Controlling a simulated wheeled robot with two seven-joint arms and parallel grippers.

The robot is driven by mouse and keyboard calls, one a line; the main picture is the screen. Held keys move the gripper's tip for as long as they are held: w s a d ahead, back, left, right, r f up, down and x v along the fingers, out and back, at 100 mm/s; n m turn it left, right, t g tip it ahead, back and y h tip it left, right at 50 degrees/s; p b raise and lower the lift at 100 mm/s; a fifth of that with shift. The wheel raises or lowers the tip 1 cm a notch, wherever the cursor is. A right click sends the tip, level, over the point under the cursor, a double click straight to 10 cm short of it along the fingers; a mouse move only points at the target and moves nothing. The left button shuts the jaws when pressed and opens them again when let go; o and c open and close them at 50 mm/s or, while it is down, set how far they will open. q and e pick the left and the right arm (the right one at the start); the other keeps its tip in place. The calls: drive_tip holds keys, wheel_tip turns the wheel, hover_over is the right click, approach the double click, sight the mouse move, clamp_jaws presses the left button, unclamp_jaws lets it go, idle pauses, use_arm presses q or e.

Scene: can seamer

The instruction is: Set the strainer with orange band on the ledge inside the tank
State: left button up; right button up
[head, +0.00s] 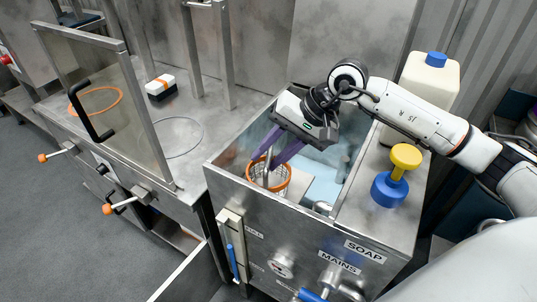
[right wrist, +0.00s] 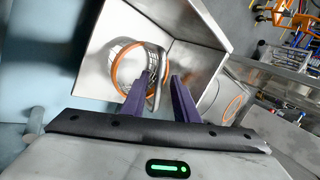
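The strainer with orange band (head: 268,177), a wire basket, is inside the steel tank (head: 345,218) at its left front corner. The strainer also shows in the right wrist view (right wrist: 128,70), over the bare metal ledge (right wrist: 97,62) beside the pale blue water (right wrist: 40,60). It looks upright; I cannot tell for certain whether its bottom touches the ledge. My right gripper (head: 272,163) reaches down into the tank, its purple fingers apart on either side of the strainer's grey metal handle (right wrist: 159,92). A gap shows between handle and right-hand finger. My left gripper is not in view.
A blue and yellow plunger-like object (head: 390,190) and a white jug with blue cap (head: 430,78) stand on the tank's right top. The tank walls surround my gripper.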

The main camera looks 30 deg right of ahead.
drive_tip(key=p+v, duration=0.2)
drive_tip(key=v, duration=0.9)
drive_tip(key=shift+r, duration=0.15)
drive_tip(key=shift+s+d, duration=0.1)
drive_tip(key=shift+s, duration=0.05)
